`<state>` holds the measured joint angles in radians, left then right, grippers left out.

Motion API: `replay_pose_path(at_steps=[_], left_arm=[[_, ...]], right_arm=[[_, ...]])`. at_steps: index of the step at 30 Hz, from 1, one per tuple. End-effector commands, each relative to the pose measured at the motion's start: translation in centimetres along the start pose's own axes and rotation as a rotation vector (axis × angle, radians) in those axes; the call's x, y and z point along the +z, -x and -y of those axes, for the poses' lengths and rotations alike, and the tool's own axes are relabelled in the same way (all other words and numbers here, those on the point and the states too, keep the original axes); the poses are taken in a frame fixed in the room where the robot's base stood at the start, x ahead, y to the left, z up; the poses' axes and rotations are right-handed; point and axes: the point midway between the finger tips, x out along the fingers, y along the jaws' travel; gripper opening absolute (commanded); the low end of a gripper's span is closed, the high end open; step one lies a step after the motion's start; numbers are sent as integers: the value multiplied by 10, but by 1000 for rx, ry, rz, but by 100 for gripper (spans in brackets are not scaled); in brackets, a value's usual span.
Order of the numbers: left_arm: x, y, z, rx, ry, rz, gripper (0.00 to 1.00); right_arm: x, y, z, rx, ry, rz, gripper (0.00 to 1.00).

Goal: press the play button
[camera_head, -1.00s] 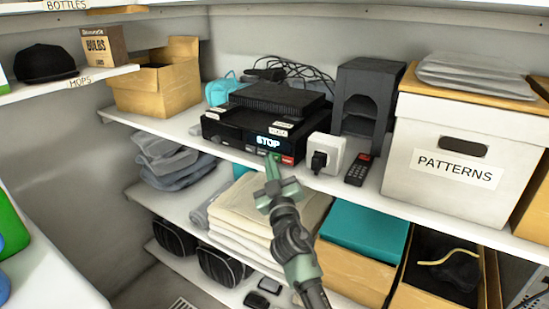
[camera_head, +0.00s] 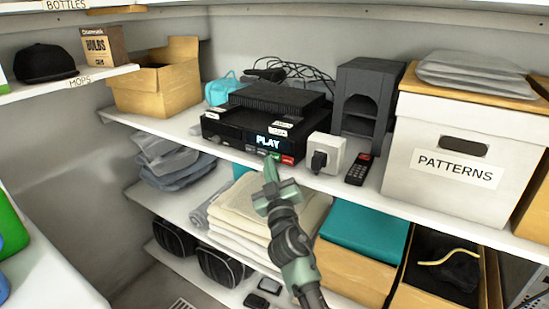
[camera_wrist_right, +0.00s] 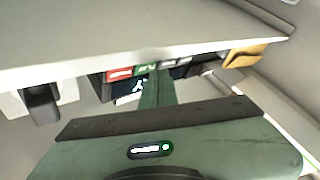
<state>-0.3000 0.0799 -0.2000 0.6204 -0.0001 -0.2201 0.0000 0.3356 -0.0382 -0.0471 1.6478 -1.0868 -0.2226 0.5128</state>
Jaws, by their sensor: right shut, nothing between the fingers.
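In the right wrist view, which shows the player upside down, the red button (camera_wrist_right: 119,73) and the green play button (camera_wrist_right: 146,68) are visible beside grey ones. My right gripper (camera_head: 270,166) is shut and empty, its tips just in front of the buttons near the green one. I cannot tell whether they touch it. My left gripper is not in view.
A white box with a black plug (camera_head: 326,149) and a dark remote (camera_head: 359,169) stand right of the player. The shelf edge (camera_wrist_right: 60,70) passes close to my right gripper. Folded cloths (camera_head: 240,213) lie below. A white PATTERNS box (camera_head: 452,190) stands further right.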

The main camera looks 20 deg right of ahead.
Motion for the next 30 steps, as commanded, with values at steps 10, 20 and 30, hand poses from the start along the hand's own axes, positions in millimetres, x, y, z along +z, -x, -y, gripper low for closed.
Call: replay_pose_path(at_steps=[10, 20, 30], left_arm=[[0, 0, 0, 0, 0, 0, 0], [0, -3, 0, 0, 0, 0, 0], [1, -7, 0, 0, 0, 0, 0]], right_arm=[[-2, 2, 2, 0, 0, -1, 0], [-15, 21, 16, 0, -2, -1, 0], [-27, 37, 27, 0, 0, -1, 0]])
